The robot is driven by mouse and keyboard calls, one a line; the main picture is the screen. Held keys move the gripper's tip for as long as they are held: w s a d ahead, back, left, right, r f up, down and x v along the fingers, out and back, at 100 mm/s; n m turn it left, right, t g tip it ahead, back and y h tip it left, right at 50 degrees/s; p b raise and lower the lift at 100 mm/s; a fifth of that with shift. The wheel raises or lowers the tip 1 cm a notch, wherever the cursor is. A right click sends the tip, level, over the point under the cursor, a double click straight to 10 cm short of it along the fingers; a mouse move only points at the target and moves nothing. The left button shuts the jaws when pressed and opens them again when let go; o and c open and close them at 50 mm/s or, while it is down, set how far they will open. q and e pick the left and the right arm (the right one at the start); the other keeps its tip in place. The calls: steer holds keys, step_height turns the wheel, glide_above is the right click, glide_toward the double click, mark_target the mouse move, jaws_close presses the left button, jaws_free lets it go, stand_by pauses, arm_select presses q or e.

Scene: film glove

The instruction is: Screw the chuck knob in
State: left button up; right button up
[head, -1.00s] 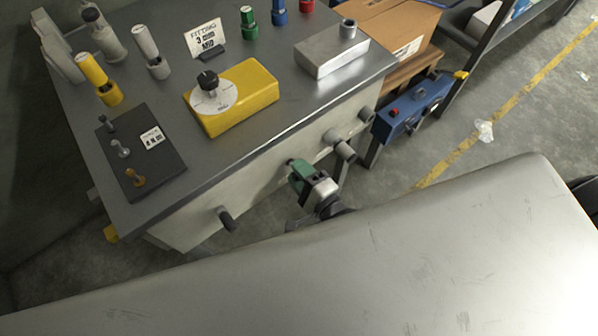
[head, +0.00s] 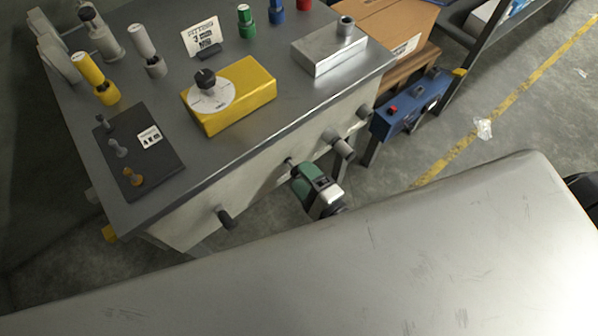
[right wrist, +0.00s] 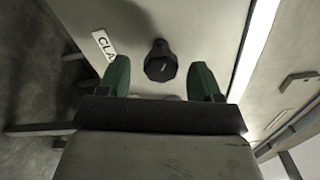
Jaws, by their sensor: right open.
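My right gripper (head: 300,178) is in front of the bench's front panel (head: 190,226). Its green fingers are open in the right wrist view (right wrist: 160,66). A dark faceted knob (right wrist: 160,62) sticks out of the panel between and beyond the fingertips, and the fingers do not appear to touch it. A label beginning "CLA" (right wrist: 104,43) is left of it. I cannot tell which is the chuck knob. My left gripper is not in view.
On the bench top are a yellow block with a dial (head: 240,95), a dark plate with pegs (head: 140,155), a metal block (head: 325,53) and several coloured cylinders. A blue box (head: 408,108) stands to the right. Floor shows beneath the gripper.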

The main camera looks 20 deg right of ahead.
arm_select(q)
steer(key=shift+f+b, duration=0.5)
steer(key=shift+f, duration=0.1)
arm_select(e)
steer(key=v, duration=0.9)
